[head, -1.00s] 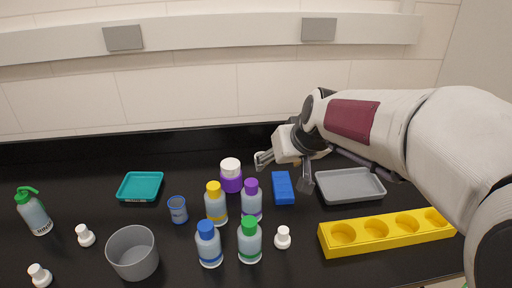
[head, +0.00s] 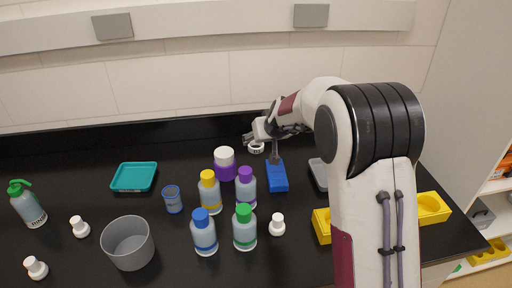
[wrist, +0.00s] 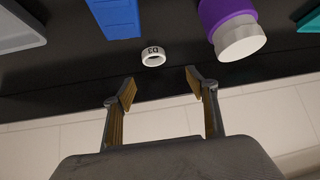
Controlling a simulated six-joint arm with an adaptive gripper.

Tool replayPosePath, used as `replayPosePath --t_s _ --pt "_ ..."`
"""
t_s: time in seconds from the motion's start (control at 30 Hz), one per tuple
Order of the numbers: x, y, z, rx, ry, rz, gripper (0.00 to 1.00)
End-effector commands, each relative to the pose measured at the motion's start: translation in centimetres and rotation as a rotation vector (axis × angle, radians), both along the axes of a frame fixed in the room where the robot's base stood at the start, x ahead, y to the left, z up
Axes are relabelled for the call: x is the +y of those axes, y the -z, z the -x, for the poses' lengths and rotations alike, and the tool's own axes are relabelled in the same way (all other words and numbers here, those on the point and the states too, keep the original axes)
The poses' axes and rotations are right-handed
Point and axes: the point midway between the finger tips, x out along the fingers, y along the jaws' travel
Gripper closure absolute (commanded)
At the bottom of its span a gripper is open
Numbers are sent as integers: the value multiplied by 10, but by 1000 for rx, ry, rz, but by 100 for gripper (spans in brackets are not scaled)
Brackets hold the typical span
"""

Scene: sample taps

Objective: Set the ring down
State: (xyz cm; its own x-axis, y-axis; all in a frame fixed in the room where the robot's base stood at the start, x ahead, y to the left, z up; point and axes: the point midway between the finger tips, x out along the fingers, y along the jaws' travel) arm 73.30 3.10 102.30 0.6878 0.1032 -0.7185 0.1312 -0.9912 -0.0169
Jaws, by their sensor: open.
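The ring (wrist: 153,56) is small and white with dark lettering on its side. In the wrist view it is on the black bench top, just beyond the fingertips and roughly between their lines, with a visible gap to both. My gripper (wrist: 160,86) is open and empty. In the head view the ring (head: 256,148) shows beside my gripper, near the back of the bench, behind the blue block and right of the purple jar. The arm partly covers the gripper there.
The blue block (head: 277,178) and the white-capped purple jar (head: 225,170) are close by. Several capped bottles stand in front. A teal tray (head: 134,177) is at left. The grey tray (head: 318,175) and yellow rack (head: 431,209) are partly hidden by my arm.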

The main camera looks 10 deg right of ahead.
Motion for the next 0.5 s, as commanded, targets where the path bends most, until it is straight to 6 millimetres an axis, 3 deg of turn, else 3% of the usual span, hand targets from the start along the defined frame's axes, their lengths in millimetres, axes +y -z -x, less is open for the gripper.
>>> replayPosePath --t_s 0.2,0.5 --pt "-3 27 -24 -14 9 12 43" --pt "-5 34 -31 -19 13 15 43"
